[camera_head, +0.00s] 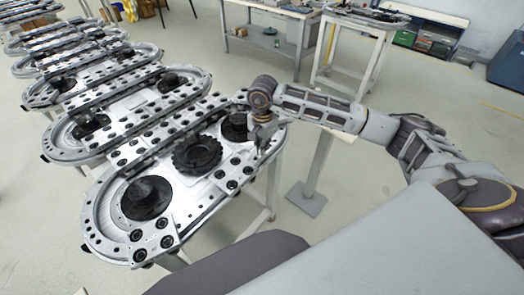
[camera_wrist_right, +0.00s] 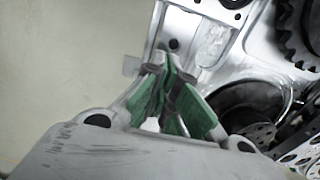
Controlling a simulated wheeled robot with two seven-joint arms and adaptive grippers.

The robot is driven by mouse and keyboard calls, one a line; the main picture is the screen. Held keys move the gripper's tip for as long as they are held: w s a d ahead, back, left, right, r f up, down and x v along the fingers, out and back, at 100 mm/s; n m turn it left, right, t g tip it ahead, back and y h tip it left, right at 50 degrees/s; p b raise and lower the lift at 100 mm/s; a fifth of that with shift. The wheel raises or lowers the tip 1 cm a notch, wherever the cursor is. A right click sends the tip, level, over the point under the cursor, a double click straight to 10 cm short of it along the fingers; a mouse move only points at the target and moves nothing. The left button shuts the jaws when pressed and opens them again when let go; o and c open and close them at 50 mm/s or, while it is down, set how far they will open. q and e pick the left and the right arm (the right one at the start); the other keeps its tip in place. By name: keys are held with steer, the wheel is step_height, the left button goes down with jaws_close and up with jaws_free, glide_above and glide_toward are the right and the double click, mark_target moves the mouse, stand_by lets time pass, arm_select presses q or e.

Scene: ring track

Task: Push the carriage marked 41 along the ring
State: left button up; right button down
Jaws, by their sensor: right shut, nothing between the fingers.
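The nearest ring track (camera_head: 100,228) is a silver oval on a stand. Plate-like carriages with black round fittings sit on it, one at the near end (camera_head: 153,240) and others along its far side and right end. No number 41 is legible on any of them. My right gripper (camera_head: 262,143) is at the right end of this ring, pointing down, close to its edge; contact cannot be told. In the right wrist view its green-padded fingers (camera_wrist_right: 172,82) are shut and empty beside the silver track. My left gripper is out of view.
Several similar ring tracks (camera_head: 62,155) line up behind, toward the upper left. A workbench (camera_head: 265,45) and a white table (camera_head: 350,45) stand at the back. Bins (camera_head: 432,42) are at the upper right. Open floor lies right of the ring.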

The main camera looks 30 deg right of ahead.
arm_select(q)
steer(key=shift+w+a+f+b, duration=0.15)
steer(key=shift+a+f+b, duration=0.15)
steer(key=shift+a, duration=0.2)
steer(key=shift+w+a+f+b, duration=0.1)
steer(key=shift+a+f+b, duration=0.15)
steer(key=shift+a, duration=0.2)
arm_select(e)
step_height(320, 180, up, 9)
steer(key=shift+f, duration=0.15)
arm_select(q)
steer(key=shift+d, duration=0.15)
arm_select(e)
steer(key=shift+a, duration=0.1)
steer(key=shift+s+f, duration=0.1)
steer(key=shift+s, duration=0.05)
